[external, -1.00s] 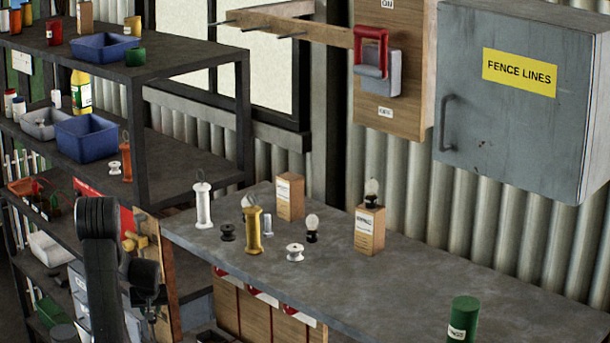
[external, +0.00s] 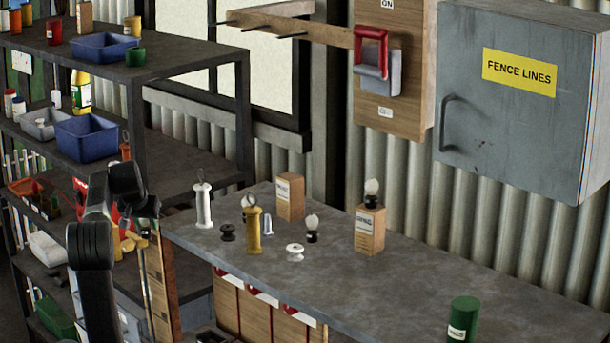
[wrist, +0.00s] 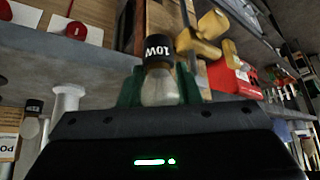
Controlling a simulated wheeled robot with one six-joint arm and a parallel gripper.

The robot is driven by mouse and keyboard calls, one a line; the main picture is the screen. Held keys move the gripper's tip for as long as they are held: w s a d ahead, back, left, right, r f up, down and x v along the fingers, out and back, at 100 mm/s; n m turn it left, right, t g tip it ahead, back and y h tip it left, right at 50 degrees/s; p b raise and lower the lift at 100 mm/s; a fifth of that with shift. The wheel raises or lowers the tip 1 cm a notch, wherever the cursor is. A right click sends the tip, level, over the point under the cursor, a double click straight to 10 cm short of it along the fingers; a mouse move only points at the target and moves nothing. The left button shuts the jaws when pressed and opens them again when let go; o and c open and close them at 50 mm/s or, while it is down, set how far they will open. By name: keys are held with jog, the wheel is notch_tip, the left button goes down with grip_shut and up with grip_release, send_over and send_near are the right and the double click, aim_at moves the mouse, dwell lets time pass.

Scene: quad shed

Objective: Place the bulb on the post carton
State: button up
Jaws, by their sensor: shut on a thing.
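My gripper (wrist: 160,90) is shut on a bulb (wrist: 160,86) with a black cap marked 10W, held between two green fingers. In the external view my arm's end is by the shelf, left of the bench; the held bulb cannot be made out there. A carton label starting "PO" (wrist: 8,146) shows at the wrist view's left edge, beside another bulb (wrist: 30,128).
On the bench (external: 420,285) stand a white insulator (external: 203,206), a yellow insulator (external: 253,230), a black-capped bulb (external: 312,230), small spools and a green can (external: 463,319). A loaded shelf (external: 190,65) is at left. The bench's right half is mostly clear.

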jog(key=w+d+r, duration=0.1)
jog(key=d+r, duration=0.2)
jog(key=r, duration=0.5)
jog(key=w+d+r, duration=0.2)
jog(key=r, duration=0.6)
jog(key=w+d+r+m+h+p, duration=0.1)
jog(key=w+d+r+m+p, duration=0.15)
jog(key=d, duration=0.95)
jog(key=m+g+h+p, duration=0.4)
jog(key=m+g+p, duration=0.15)
jog(key=m, duration=0.55)
send_over(351, 262)
jog(key=a, duration=0.3)
jog(key=shift+t, duration=0.35)
jog(key=f, duration=0.8)
jog(key=s+f, duration=0.1)
jog(key=f, duration=0.3)
jog(key=shift+d+f, duration=0.15)
jog(key=shift+f, duration=0.05)
jog(key=shift+w+f+p, duration=0.1)
jog(key=shift+f+p, duration=0.3)
jog(key=shift+f, duration=2.1)
